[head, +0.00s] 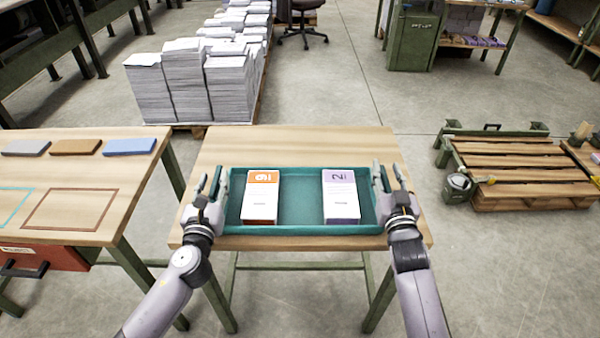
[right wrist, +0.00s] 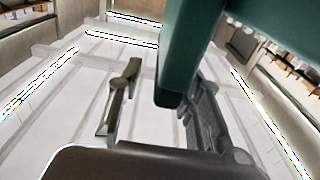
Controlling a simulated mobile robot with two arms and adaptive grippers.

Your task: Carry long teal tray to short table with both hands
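The long teal tray (head: 300,230) is over the wooden top of a small table in the head view, and appears to rest on it near the front edge. Two card stacks lie in it, one orange and white (head: 261,205) at left, one purple and white (head: 341,203) at right. My left gripper (head: 209,183) is at the tray's left end with its fingers apart. My right gripper (head: 390,178) is at the right end, fingers apart. In the right wrist view the teal wall (right wrist: 190,45) reaches between the fingers, closer to one, with a gap to the other.
The small table (head: 300,145) has bare wood behind the tray. A workbench (head: 90,175) with colored blocks stands close at left. Paper stacks (head: 185,85) on a pallet stand behind. Wooden pallets (head: 520,165) lie at right. The floor between table and pallets is clear.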

